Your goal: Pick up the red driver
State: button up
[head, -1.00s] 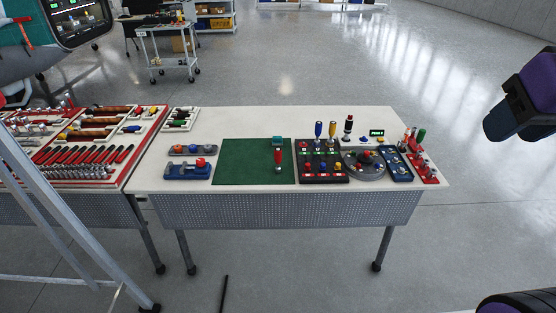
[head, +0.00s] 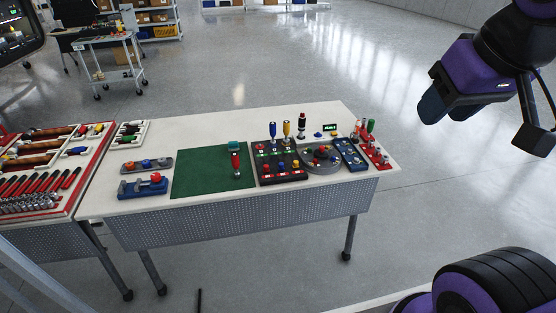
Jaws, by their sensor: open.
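A red driver (head: 236,163) stands out on the green mat (head: 203,174), near the mat's right side, with a teal block (head: 234,146) just behind it. Its lower end is too small to make out. My gripper (head: 458,108) is at the upper right, dark-fingered on a purple body, open and empty. It is up in the air over the floor, well to the right of the table and apart from the driver.
The white table (head: 210,204) also holds a grey round tray (head: 322,164), a blue tray (head: 351,155), a red rack (head: 375,152) and a blue fixture (head: 143,188). A red tool tray (head: 75,192) adjoins at left. The floor right of the table is clear.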

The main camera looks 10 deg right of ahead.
aim_at(235, 156)
jog(key=i, duration=1.15)
jog(key=j+u, duration=0.05)
jog(key=j, duration=0.05)
